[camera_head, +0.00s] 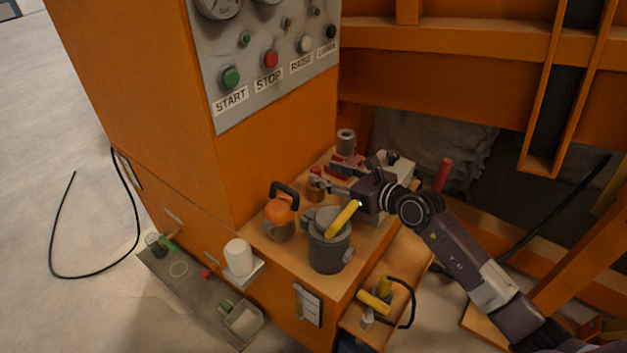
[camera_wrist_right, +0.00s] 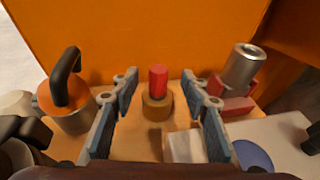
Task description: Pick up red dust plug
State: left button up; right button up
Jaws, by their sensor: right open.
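The red plug (camera_wrist_right: 158,80) stands upright in a brown round base (camera_wrist_right: 157,107) on the orange cabinet top. It also shows small in the head view (camera_head: 316,172), partly hidden near my fingertips. My right gripper (camera_head: 328,185) reaches in from the right, level with the plug area. In the wrist view my right gripper (camera_wrist_right: 159,84) is open, with one blue-padded finger on each side of the plug and a gap on both sides. Nothing is held. My left gripper is not in view.
An orange pot with a black handle (camera_head: 280,215) and a grey can with a yellow handle (camera_head: 329,245) stand close by. A metal cylinder (camera_wrist_right: 243,66) on a red block is right of the plug. A white block (camera_wrist_right: 185,146) lies nearer. The orange panel (camera_wrist_right: 150,35) rises behind.

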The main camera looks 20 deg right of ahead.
aim_at(320, 173)
jog(key=x, duration=0.4)
jog(key=shift+s+f+b, duration=0.15)
jog(key=shift+f+b, duration=0.15)
jog(key=shift+b, duration=0.1)
jog(key=shift+w+a+f, duration=0.15)
jog(key=shift+w+a, duration=0.1)
jog(key=shift+w, duration=0.2)
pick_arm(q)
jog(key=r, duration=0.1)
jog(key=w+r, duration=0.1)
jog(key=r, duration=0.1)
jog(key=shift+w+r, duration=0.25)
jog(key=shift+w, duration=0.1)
pick_arm(e)
jog(key=shift+c, duration=0.7)
jog(key=c, duration=0.9)
